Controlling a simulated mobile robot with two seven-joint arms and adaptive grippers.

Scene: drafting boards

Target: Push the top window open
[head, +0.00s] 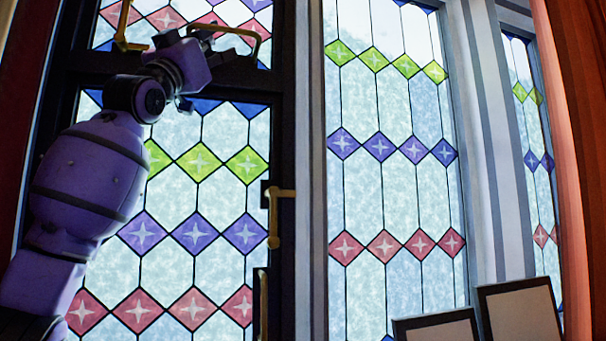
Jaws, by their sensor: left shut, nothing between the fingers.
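The top window (165,18) is at the upper left of the head view, with red diamonds in its stained glass; only its lower part shows. A dark rail (110,64) separates it from the lower window (190,190). A brass fitting (122,28) sits at the top window's lower left, and a bent brass bar (238,30) is at its lower right. My left gripper (206,36) is shut and empty at the top window's lower edge, close to the bent bar. I cannot tell whether it touches the window or the bar. My right gripper is out of view.
A brass handle (275,215) stands out from the lower window's right frame. A tall fixed stained-glass window (385,190) is to the right. Two dark-framed boards (520,315) stand at the lower right. A red-orange curtain (570,130) hangs at the right edge.

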